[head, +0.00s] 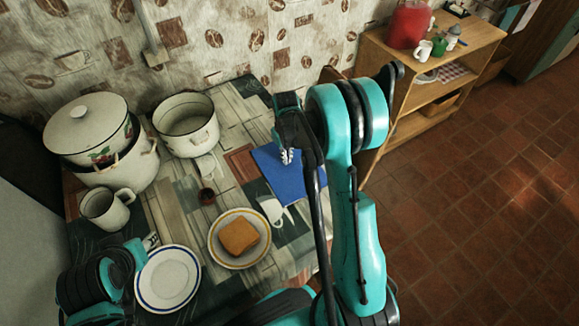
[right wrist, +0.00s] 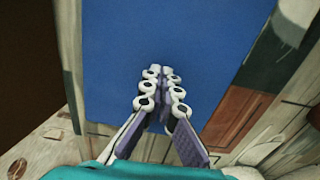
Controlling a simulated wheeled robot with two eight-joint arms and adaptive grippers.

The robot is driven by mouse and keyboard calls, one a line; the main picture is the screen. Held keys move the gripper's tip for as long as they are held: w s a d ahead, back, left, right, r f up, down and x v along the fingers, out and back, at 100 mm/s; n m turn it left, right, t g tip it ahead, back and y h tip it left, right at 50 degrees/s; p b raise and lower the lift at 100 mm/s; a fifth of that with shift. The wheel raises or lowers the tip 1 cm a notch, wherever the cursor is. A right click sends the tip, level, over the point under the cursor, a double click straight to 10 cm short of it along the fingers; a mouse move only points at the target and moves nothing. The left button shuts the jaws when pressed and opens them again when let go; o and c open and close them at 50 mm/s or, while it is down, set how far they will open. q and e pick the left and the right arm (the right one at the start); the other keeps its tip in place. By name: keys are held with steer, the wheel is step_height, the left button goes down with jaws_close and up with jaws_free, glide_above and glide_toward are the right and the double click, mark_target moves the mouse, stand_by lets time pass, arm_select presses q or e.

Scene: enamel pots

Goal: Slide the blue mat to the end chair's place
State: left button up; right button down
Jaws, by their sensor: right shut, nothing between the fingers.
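The blue mat (head: 272,163) lies flat near the right edge of the table (head: 222,173), partly behind my right arm. My right gripper (head: 287,157) is over the mat with its fingers shut and empty. In the right wrist view, the closed fingertips (right wrist: 161,72) point at the mat (right wrist: 205,40), which fills most of the picture. I cannot tell whether they touch it.
A plate with bread (head: 214,251) and an empty plate (head: 167,279) stand nearer me. A mug (head: 107,210), a lidded pot (head: 88,128) and an open pot (head: 186,124) stand at the left. A wooden shelf (head: 456,50) is beyond the table; open floor lies right.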

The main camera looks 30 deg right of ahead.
steer(key=shift+r, duration=0.1)
step_height(320, 180, up, 7)
steer(key=p, duration=0.4)
steer(key=shift+p, duration=0.35)
step_height(320, 180, up, 6)
steer(key=t, duration=0.1)
glide_above(284, 170)
steer(key=s+a+r+t, duration=0.2)
steer(key=s+a+r, duration=0.1)
steer(key=s+r, duration=0.3)
steer(key=s+a+r+t, duration=0.2)
steer(key=s, duration=0.3)
steer(key=s+a+r+m+t, duration=0.1)
steer(key=s+a+r+t, duration=0.1)
steer(key=s, duration=0.3)
steer(key=shift+s+a+r, duration=0.15)
steer(key=shift+s+a, duration=0.05)
steer(key=shift+a, duration=0.2)
